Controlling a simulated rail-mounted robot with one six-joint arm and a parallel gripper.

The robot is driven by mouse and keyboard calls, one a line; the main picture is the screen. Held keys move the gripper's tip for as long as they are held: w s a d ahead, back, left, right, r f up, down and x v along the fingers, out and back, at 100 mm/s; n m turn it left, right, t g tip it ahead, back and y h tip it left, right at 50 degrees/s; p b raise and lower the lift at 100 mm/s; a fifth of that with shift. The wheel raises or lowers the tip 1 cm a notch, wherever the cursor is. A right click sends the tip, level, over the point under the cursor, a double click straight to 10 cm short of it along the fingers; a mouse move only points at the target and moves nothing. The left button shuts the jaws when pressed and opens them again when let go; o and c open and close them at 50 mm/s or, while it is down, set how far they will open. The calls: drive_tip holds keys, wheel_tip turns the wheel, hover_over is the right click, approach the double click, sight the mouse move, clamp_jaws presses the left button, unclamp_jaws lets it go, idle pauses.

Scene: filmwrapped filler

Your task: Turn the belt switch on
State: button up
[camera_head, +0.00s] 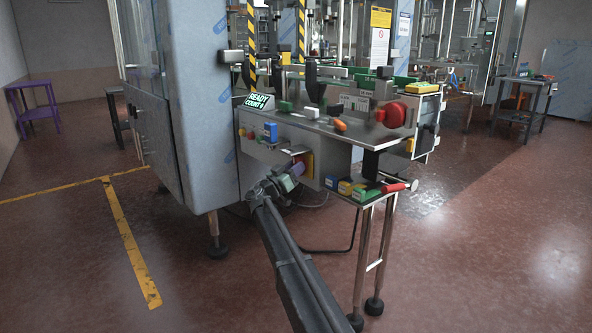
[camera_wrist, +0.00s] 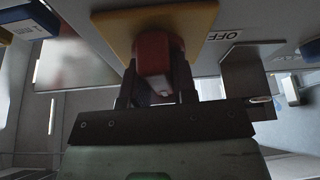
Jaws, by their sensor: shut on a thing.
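The belt switch is a red knob (camera_wrist: 154,62) on a yellow plate (camera_wrist: 190,18), fixed to the grey panel of the machine. In the wrist view, an OFF label (camera_wrist: 224,35) appears beside the plate, upside down. My gripper (camera_wrist: 156,88) has its two dark fingers on either side of the knob and is shut on it. In the head view, the yellow plate (camera_head: 309,162) shows at the panel's right part, and my gripper (camera_head: 297,170) reaches it from the front, hiding most of the knob.
A display (camera_head: 258,101) reads READY and COUNT with a figure. A low shelf (camera_head: 372,196) at the right holds small coloured boxes and a red-handled tool (camera_head: 393,187). A large red knob (camera_head: 391,115) sits above.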

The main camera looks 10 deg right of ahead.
drive_tip(key=shift+m+g+h, duration=0.4)
drive_tip(key=shift+m, duration=0.5)
drive_tip(key=o, duration=0.9)
drive_tip(key=shift+a+f, duration=0.1)
drive_tip(key=b+v, duration=0.4)
drive_tip(key=v, duration=0.6)
drive_tip(key=shift+s+a, duration=0.15)
drive_tip(key=shift+a, duration=0.2)
